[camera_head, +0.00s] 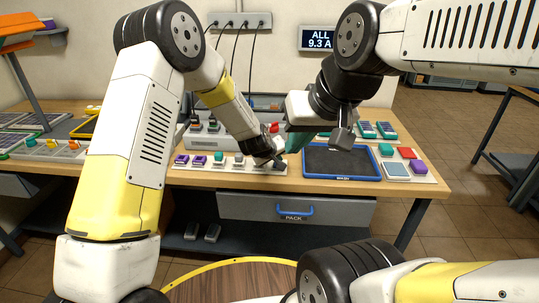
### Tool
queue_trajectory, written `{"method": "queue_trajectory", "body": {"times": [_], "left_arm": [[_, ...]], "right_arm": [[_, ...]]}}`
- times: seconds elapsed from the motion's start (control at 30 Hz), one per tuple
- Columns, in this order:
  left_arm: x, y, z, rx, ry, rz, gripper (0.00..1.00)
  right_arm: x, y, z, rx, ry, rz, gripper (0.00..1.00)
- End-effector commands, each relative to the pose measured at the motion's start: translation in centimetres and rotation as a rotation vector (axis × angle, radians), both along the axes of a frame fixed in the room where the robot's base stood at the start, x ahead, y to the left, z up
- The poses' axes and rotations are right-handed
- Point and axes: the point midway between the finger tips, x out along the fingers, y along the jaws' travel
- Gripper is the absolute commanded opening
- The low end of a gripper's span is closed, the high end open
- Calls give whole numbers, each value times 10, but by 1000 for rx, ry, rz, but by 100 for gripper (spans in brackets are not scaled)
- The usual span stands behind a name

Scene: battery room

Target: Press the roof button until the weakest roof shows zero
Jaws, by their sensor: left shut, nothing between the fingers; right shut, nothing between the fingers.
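A wall display (319,38) reads "ALL 9.3 A". A pale strip (228,168) along the front of the bench carries purple, teal and grey pieces. My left gripper (277,164) is shut and empty, pointing down at the right end of this strip; I cannot tell whether it touches anything. My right gripper (343,136) is shut and empty, above the back part of a dark blue-rimmed mat (341,178). I cannot tell which piece is the roof button, and my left arm hides part of the bench. No separate roof readings are legible.
A socket strip (240,20) with hanging cables is on the wall. A round wooden top (225,283) is in front.

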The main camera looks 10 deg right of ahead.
Motion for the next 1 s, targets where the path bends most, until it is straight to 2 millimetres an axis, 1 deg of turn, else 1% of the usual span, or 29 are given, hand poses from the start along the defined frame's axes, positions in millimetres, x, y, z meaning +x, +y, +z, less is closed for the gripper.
{"method": "queue_trajectory", "body": {"times": [0.7,1.0], "left_arm": [[0,0,-8,0,0,0,0],[0,0,-7,0,0,0,0]], "right_arm": [[0,0,0,0,0,0,0],[0,0,0,0,0,0,0]]}}
